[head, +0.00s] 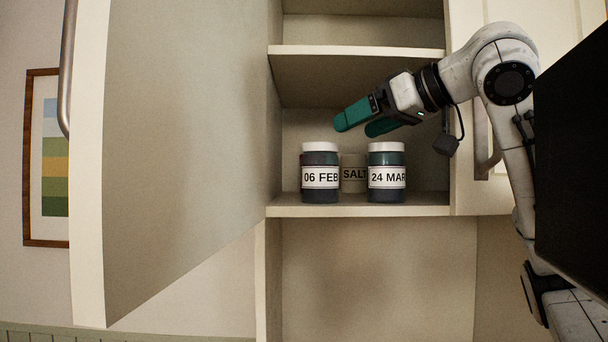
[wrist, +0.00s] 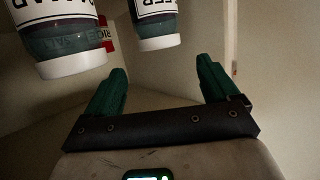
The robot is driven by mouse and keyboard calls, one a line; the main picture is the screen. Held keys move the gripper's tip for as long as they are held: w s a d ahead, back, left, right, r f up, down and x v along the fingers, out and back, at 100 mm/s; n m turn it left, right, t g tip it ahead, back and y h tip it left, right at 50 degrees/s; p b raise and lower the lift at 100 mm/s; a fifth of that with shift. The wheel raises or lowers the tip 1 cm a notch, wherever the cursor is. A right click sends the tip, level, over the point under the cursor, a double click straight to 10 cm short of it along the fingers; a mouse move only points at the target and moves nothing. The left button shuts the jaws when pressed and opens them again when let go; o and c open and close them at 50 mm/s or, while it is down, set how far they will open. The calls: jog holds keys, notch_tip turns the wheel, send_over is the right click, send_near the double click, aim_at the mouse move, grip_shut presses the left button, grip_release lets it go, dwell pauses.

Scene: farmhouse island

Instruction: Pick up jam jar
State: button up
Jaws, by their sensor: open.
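Two jam jars with white lids stand upright on the open cabinet's shelf in the head view. The left one, labelled "06 FEB" (head: 320,160), is dark; the right one, labelled "24 MAR" (head: 386,160), is dark greenish. My gripper (head: 355,126) is open and empty, with its green fingers pointing left, above the jar lids. In the wrist view the picture is inverted: the "MAR" jar (wrist: 60,45) is at upper left and the "FEB" jar (wrist: 156,30) at upper middle. The open fingers (wrist: 159,66) have no jar between them.
A cream "SALT" canister (head: 353,174) stands behind and between the jars. A red "RICE" label (wrist: 107,34) shows in the wrist view. The upper shelf (head: 355,62) is above my gripper. The open cabinet door (head: 180,150) is at left. The shelf below looks empty.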

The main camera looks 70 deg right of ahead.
aim_at(319, 144)
jog(key=p+x, duration=0.3)
jog(key=x, duration=0.6)
jog(key=shift+w+d+p, duration=0.25)
jog(key=shift+p, duration=0.05)
jog(key=shift+w+d+f, duration=0.2)
jog(key=shift+w+f, duration=0.15)
jog(key=shift+w, duration=0.2)
jog(key=shift+c, duration=0.4)
jog(key=c, duration=1.4)
jog(key=shift+r, duration=0.1)
jog(key=shift+c, duration=0.2)
jog(key=shift+r, duration=0.1)
